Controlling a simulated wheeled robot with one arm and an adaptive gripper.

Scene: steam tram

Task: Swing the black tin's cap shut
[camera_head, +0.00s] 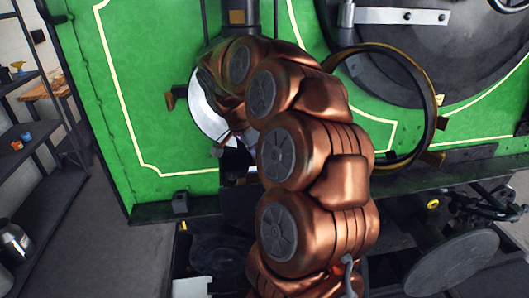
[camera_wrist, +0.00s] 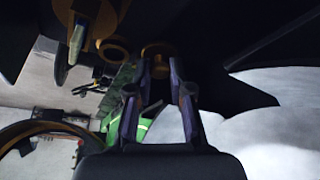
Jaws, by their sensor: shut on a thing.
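In the wrist view my gripper (camera_wrist: 160,72) has its two fingers closed around a small brass-coloured knob (camera_wrist: 158,50), set against a dark surface. I cannot tell whether this knob belongs to the black tin's cap. In the camera_head view my copper-coloured arm reaches up to the green wall and hides most of my gripper. Beside the arm's end, a round silvery disc (camera_head: 205,113) shows partly on the wall. I cannot clearly make out the black tin or how far its cap is open.
A brass-edged round frame (camera_head: 429,118) stands on the green wall (camera_head: 150,110) right of my arm. A dark round plate (camera_head: 455,265) is at lower right. Dark shelves (camera_head: 35,150) with small items stand at far left. Some floor (camera_head: 110,255) is clear there.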

